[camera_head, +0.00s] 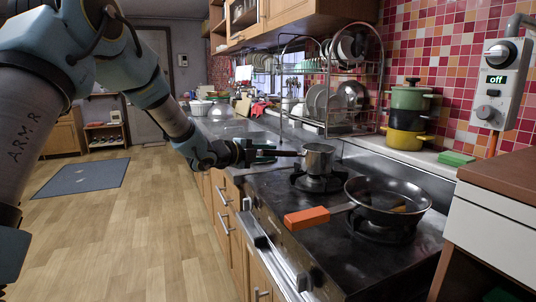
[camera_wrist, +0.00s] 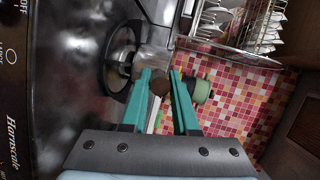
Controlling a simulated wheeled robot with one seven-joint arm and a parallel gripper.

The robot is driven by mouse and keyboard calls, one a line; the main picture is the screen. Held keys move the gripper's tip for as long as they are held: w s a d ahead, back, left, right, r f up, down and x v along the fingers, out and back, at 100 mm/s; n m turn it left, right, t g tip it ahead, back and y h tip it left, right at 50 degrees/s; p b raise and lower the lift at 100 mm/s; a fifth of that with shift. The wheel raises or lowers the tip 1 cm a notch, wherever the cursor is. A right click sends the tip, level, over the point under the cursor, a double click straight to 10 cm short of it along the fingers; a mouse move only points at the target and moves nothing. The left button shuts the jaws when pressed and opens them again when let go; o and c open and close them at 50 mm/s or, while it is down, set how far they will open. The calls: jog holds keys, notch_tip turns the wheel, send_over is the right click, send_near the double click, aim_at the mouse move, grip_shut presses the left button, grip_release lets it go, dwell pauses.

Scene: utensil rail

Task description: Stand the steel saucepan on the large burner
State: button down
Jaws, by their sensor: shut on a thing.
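The steel saucepan (camera_head: 318,160) is upright over the rear burner (camera_head: 317,183), its dark handle (camera_head: 284,153) pointing left. I cannot tell whether its base touches the burner grate. My gripper (camera_head: 268,153) is shut on the handle, left of the pan. In the wrist view, the teal fingers of my gripper (camera_wrist: 160,75) close around a brown piece, likely the handle; the pan's body is not clear there.
A black frying pan (camera_head: 388,200) with an orange handle (camera_head: 306,218) occupies the nearer burner. A green pot (camera_head: 411,98) is stacked on a yellow pot (camera_head: 405,138) by the tiled wall. A dish rack (camera_head: 331,90) stands behind. A green sponge (camera_head: 456,158) lies at right.

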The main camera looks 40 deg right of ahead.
jog(key=c, duration=0.7)
grip_release()
jog(key=shift+r+p, duration=0.25)
jog(key=shift+p, duration=0.2)
jog(key=b+v, duration=0.2)
jog(key=v, duration=1)
jog(key=shift+w+f, duration=0.1)
jog(key=shift+f, duration=0.05)
jog(key=shift+a, duration=0.1)
